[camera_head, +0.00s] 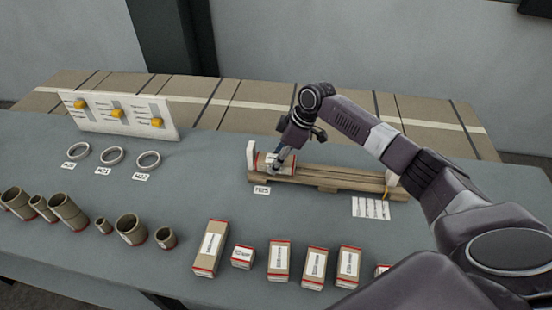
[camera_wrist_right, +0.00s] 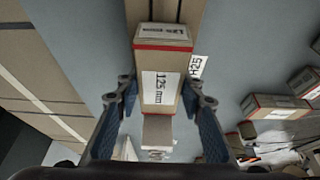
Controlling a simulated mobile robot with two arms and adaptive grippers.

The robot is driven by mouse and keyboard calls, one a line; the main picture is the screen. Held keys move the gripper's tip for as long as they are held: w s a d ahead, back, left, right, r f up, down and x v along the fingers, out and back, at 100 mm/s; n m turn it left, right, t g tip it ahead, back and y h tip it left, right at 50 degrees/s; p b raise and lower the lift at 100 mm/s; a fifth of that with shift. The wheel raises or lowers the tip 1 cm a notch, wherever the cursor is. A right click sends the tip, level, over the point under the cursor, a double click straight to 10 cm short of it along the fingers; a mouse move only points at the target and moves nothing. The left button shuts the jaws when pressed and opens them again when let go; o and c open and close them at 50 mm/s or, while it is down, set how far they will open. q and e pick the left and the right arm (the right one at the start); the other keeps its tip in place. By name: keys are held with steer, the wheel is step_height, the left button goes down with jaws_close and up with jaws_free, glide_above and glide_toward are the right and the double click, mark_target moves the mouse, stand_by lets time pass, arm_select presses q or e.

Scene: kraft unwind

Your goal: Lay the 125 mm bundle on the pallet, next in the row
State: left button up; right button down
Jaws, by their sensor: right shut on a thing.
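My right gripper (camera_head: 280,160) is shut on a tan bundle with red edge bands and a white label (camera_head: 264,163). The bundle is at the left end of the wooden pallet (camera_head: 340,183), beside its white end plate (camera_head: 251,155). In the right wrist view the bundle (camera_wrist_right: 160,68) reads "125 mm" and sits between the two blue-padded fingers (camera_wrist_right: 160,100). Whether it rests on the pallet or hovers just above is hard to tell. The pallet's slats to its right look bare. My left gripper is not in view.
Several banded bundles (camera_head: 279,260) stand along the table's front. Brown tubes (camera_head: 68,212) are at the left, with grey rings (camera_head: 112,156) behind them. A white panel with yellow sliders (camera_head: 118,115) stands at the back left. A printed sheet (camera_head: 371,208) lies before the pallet.

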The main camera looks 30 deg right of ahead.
steer(key=shift+f, duration=0.15)
stand_by(0.4)
steer(key=c, duration=1.2)
jaws_free()
steer(key=v, duration=1.2)
